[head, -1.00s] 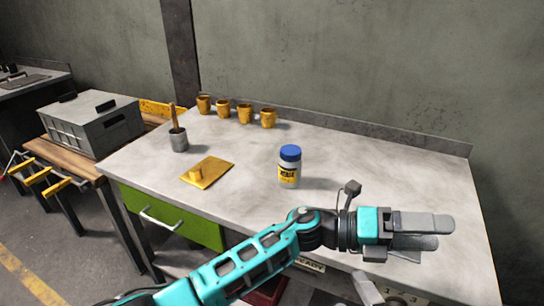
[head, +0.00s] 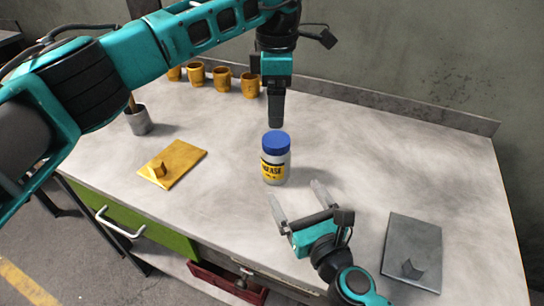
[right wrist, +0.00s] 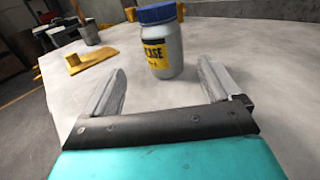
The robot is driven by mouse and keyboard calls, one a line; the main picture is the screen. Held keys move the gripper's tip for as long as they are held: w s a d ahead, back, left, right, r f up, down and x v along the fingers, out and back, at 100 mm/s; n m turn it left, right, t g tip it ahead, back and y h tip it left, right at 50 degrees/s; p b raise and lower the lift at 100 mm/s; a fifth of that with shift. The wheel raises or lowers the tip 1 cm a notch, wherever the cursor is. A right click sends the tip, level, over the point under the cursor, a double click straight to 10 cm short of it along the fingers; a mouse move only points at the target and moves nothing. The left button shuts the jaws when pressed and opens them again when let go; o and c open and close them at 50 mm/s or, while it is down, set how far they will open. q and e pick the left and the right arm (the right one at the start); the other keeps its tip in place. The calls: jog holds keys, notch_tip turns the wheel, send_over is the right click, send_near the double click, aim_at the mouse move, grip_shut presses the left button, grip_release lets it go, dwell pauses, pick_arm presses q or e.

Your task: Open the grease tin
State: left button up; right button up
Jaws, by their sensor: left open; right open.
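The grease tin (head: 275,167) is a grey-white jar with a yellow label and a blue lid (head: 276,142). It stands upright on the workbench, with the lid on. In the right wrist view the tin (right wrist: 164,50) stands beyond and between my right fingers. My left gripper (head: 275,118) points down just above and behind the lid; its fingers show edge-on as one dark block, apart from or just over the lid. My right gripper (head: 297,200) is open and empty, in front of the tin, its fingers pointing towards it without touching.
A yellow plate with a small block (head: 180,160) lies left on the bench (head: 240,215). A grey plate (head: 412,245) lies at the right. Several yellow cups (head: 222,79) line the back and a grey pot (head: 138,121) stands at the left.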

aim_at(278, 165)
pick_arm(q)
jog(key=shift+s, duration=0.1)
pick_arm(e)
jog(key=x, duration=1.2)
jog(key=shift+w+a+r, duration=0.1)
jog(key=shift+w+a, duration=0.05)
jog(key=shift+w, duration=0.05)
